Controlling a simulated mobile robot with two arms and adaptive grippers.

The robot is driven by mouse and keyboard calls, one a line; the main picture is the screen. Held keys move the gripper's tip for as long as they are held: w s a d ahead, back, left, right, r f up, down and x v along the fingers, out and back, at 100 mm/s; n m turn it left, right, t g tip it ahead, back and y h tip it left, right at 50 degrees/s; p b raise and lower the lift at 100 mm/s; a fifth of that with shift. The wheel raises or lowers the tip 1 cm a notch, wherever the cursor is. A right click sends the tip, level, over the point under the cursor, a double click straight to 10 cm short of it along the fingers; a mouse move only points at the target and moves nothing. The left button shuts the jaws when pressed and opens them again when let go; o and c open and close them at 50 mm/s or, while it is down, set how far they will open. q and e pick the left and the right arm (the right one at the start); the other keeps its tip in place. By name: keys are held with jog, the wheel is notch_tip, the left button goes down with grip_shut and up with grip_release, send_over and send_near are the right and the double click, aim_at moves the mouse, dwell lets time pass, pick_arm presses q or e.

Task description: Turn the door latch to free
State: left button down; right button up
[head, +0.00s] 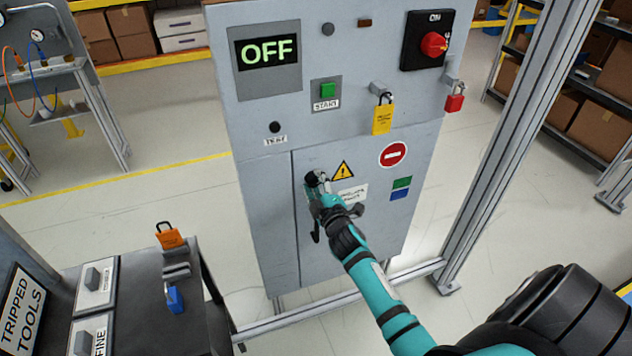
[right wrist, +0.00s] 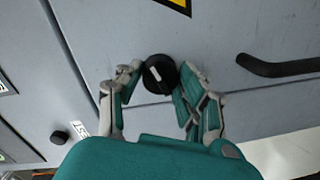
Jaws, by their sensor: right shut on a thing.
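The door latch is a round black knob (right wrist: 158,73) with a white line on its face, on the grey door's upper edge near the seam. In the right wrist view the white line runs slightly tilted across the knob. In the head view the knob (head: 312,178) is partly hidden by my right gripper (head: 320,187). The right gripper's fingers are shut on the knob from both sides, as the right wrist view (right wrist: 157,82) shows. My left gripper is not in view. The cabinet door (head: 272,225) looks closed.
A black door handle (right wrist: 280,67) is beside the knob. Above are an OFF display (head: 267,55), a green start button (head: 327,91), a red rotary switch (head: 433,44), and yellow (head: 382,117) and red (head: 455,98) padlocks. A tool table (head: 205,325) stands at lower left.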

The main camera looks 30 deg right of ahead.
jog(key=shift+m+p, duration=0.6)
jog(key=shift+m, duration=1.3)
jog(key=shift+y, duration=0.3)
jog(key=o, duration=1.1)
jog(key=shift+o, duration=0.2)
jog(key=shift+s, duration=0.15)
jog(key=v, duration=1.1)
jog(key=shift+s, duration=0.35)
jog(key=shift+a, duration=0.15)
